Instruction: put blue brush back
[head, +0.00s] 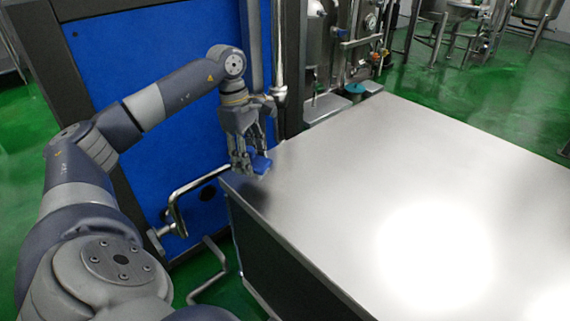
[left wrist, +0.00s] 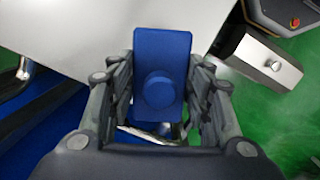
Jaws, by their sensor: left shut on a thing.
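The blue brush (head: 262,165) is held in my left gripper (head: 250,168), at the near left corner of the steel table. In the left wrist view the brush (left wrist: 160,75) shows as a blue block with a round knob, between the two fingers of the left gripper (left wrist: 160,105). The gripper is shut on it and points down. Whether the brush touches the table top cannot be told. My right gripper is not in view.
The steel table (head: 400,170) has a wide, bare top with a bright glare. A blue panel (head: 150,50) in a dark frame stands behind my left arm. A bent metal pipe handle (head: 190,190) sits left of the table corner. Steel tanks (head: 450,12) stand far back on the green floor.

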